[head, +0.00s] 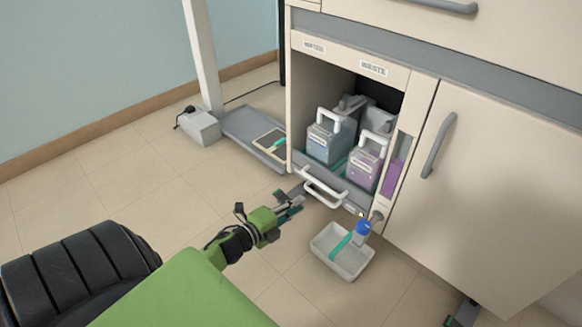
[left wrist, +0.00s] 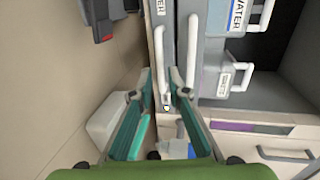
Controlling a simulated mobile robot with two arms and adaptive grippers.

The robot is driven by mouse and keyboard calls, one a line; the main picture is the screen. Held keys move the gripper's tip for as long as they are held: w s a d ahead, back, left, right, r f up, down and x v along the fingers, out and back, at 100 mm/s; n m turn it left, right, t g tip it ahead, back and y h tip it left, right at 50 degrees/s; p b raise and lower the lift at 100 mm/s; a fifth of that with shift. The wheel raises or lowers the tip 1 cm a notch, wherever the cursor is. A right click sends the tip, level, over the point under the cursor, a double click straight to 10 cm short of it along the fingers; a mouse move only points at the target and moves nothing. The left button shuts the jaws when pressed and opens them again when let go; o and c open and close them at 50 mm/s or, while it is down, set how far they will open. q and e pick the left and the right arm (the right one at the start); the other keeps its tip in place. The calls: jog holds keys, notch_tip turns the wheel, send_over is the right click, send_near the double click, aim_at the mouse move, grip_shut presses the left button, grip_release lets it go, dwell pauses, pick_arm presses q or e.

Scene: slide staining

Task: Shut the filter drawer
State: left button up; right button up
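The low pulled-out drawer (head: 348,205) has a grey front and a pale bar handle (head: 325,190). It sits under an open cabinet bay and its small label is too small to read. My left gripper (head: 297,201) is just left of the handle, close to it. In the left wrist view its two teal-padded fingers (left wrist: 160,78) are apart, and the white handle (left wrist: 165,50) runs up the picture between and beyond their tips. Contact cannot be told. The gripper holds nothing that I can see. My right gripper is not in clear view.
A blue-grey jug (head: 328,140) and a purple jug (head: 365,168) stand in the bay. A white tub (head: 340,262) with a teal item and a blue-capped bottle (head: 361,232) is on the floor, close right of my left gripper.

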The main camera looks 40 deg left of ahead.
pick_arm(q)
jog(key=shift+v, duration=1.15)
